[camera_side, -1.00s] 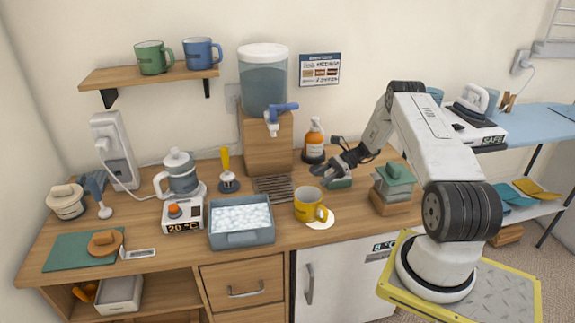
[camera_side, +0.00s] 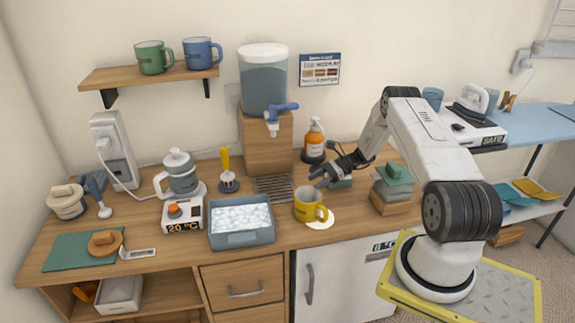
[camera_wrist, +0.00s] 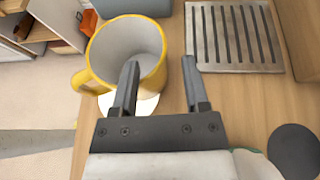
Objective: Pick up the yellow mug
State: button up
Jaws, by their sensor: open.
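The yellow mug (camera_side: 308,204) stands upright on a white round coaster (camera_side: 321,224) on the wooden counter, its handle toward the front right in the side view. My gripper (camera_side: 318,178) is just above and to the right of the mug, behind its rim level in the picture. In the wrist view my gripper (camera_wrist: 160,70) is open, with nothing between its fingers. The left finger overlaps the near right side of the mug (camera_wrist: 98,72) in that picture; I cannot tell if they touch. The mug's inside looks empty.
A blue-grey tub of white foam (camera_side: 242,238) stands left of the mug. A metal drip grate (camera_side: 273,188) lies behind it, below the water dispenser (camera_side: 264,85). A stack of sponges or cloths (camera_side: 393,187) on a wooden block is to the right.

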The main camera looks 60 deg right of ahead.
aim_at(298, 193)
jog(key=shift+x, duration=2.45)
grip_shut()
jog(key=shift+s+f, duration=0.1)
jog(key=shift+s+a+f, duration=0.1)
jog(key=shift+f, duration=0.05)
